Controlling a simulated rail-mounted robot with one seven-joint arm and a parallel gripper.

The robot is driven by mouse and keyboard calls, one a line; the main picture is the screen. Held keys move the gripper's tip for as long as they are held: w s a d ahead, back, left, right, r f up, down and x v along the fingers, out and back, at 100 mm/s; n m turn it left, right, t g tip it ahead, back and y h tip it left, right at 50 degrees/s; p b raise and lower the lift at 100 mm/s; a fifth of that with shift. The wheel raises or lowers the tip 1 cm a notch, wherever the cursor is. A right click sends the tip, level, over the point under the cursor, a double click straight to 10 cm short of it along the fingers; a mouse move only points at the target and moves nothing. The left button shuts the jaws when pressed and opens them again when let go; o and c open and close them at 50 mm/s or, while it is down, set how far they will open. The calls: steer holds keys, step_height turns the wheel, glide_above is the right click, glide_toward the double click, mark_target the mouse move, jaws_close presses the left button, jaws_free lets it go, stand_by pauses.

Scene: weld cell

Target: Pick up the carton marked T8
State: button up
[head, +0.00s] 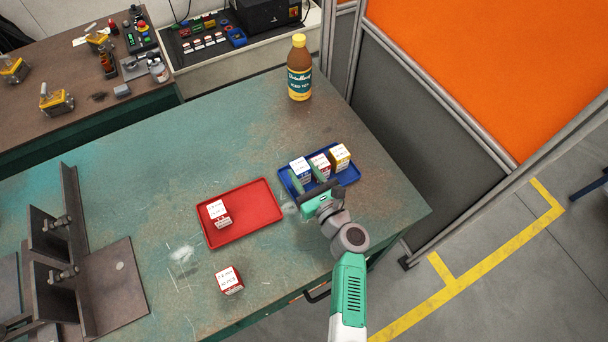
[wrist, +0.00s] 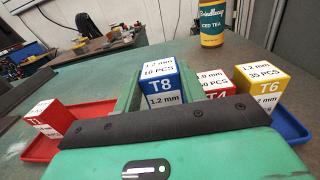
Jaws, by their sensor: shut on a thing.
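The carton marked T8 (wrist: 161,86) is blue with a white top reading 1.2 mm, 10 PCS. It stands upright between the two green fingers of my gripper (wrist: 160,98), which is shut on it. In the head view the T8 carton (head: 300,166) is at the left end of the blue tray (head: 347,183), with my gripper (head: 306,182) reaching in from the front. Its lower part is hidden by my gripper, so I cannot tell whether it touches the tray floor.
Red carton T4 (wrist: 214,88) and yellow carton T6 (wrist: 263,84) stand close right of T8. A red tray (head: 262,208) holds a red carton (head: 219,214). Another red carton (head: 229,280) sits on the bench. An iced tea bottle (head: 299,70) stands behind; steel fixtures (head: 62,250) are left.

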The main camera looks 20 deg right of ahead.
steer(key=s+a+r+p, duration=0.1)
steer(key=s+a, duration=0.8)
steer(key=s, duration=0.4)
steer(key=shift+s+r+p, duration=0.2)
steer(key=shift+r+p, duration=0.15)
steer(key=shift+r, duration=0.05)
